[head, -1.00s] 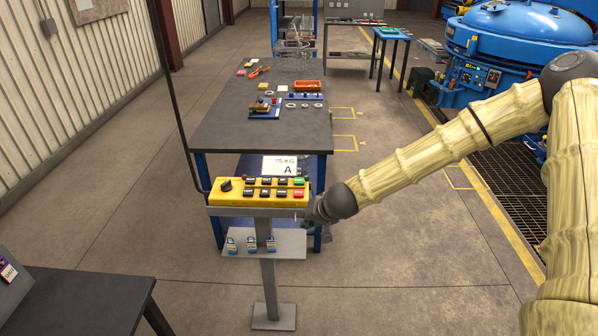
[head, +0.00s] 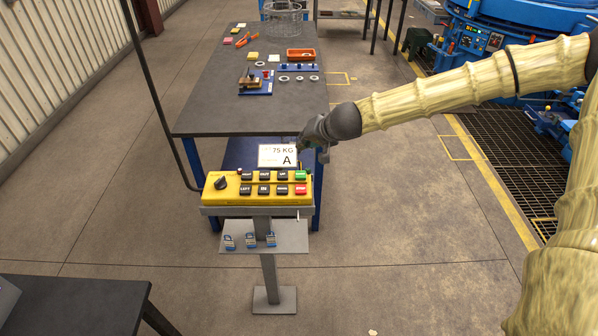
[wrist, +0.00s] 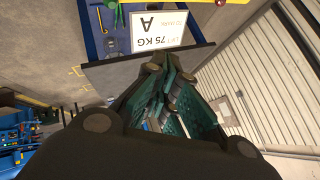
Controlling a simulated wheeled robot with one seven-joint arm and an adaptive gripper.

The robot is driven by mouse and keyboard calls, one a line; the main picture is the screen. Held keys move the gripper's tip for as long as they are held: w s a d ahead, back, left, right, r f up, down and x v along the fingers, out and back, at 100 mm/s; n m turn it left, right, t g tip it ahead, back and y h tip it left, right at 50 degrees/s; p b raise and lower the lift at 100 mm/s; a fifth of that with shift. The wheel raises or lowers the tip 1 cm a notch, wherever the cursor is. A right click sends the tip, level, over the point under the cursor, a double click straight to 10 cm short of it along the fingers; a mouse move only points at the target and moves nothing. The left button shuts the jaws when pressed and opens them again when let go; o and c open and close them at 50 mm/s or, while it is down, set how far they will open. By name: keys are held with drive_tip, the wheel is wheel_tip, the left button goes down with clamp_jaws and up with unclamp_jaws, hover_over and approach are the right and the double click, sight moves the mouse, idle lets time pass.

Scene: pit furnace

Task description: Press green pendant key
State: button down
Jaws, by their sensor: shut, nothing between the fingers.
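The yellow pendant box (head: 213,195) is mounted on a grey post in the head view, with a black knob at its left and two rows of keys. The green key (head: 300,175) is at the right end of its back row, directly behind the red key (head: 300,190). My gripper (head: 304,164) is near the pendant's back right corner, close to the green key in the picture; I cannot tell whether it touches. In the wrist view, my gripper (wrist: 168,80) is shut and empty, with teal finger pads. The green key cannot be made out there.
A dark workbench (head: 215,118) is beyond.

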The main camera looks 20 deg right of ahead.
drive_tip(key=b, duration=0.4)
hover_over(303, 173)
drive_tip(key=f, duration=0.4)
drive_tip(key=shift+s+d+f, duration=0.15)
drive_tip(key=shift+s+f, duration=0.05)
drive_tip(key=shift+f, duration=0.1)
drive_tip(key=f+b, duration=0.2)
drive_tip(key=f, duration=0.1)
drive_tip(key=shift+w, duration=0.4)
drive_tip(key=shift+s+f+b, duration=0.2)
drive_tip(key=shift+f+b, duration=0.35)
drive_tip(key=shift+b, duration=0.05)
drive_tip(key=shift+f, duration=0.3)
drive_tip(key=shift+f, duration=0.15)
drive_tip(key=shift+f, duration=0.25)
